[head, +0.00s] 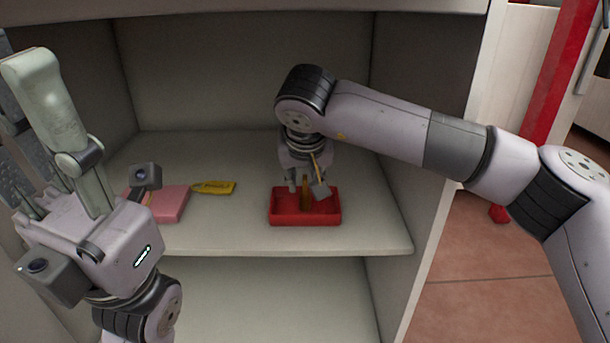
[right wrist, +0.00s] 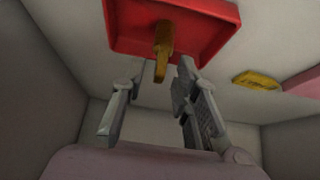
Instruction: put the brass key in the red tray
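The red tray (head: 282,219) sits on the cabinet shelf and also shows at the top of the right wrist view (right wrist: 122,27). The brass key (head: 305,201) is at the tray, below my right gripper (head: 303,187). In the right wrist view the key (right wrist: 163,38) appears over the tray, its near end crossing the tray's edge between the fingertips of my right gripper (right wrist: 166,66). A gap shows on each side of it, so the fingers look apart. Whether the key touches the tray floor is unclear. My left gripper (head: 58,165) is raised at the left, away from the tray; its finger gap is unclear.
A yellow labelled piece (head: 214,187) and a pink block (head: 170,204) lie on the shelf left of the tray. The cabinet's side walls and back enclose the shelf. Bare shelf (head: 374,217) shows right of the tray.

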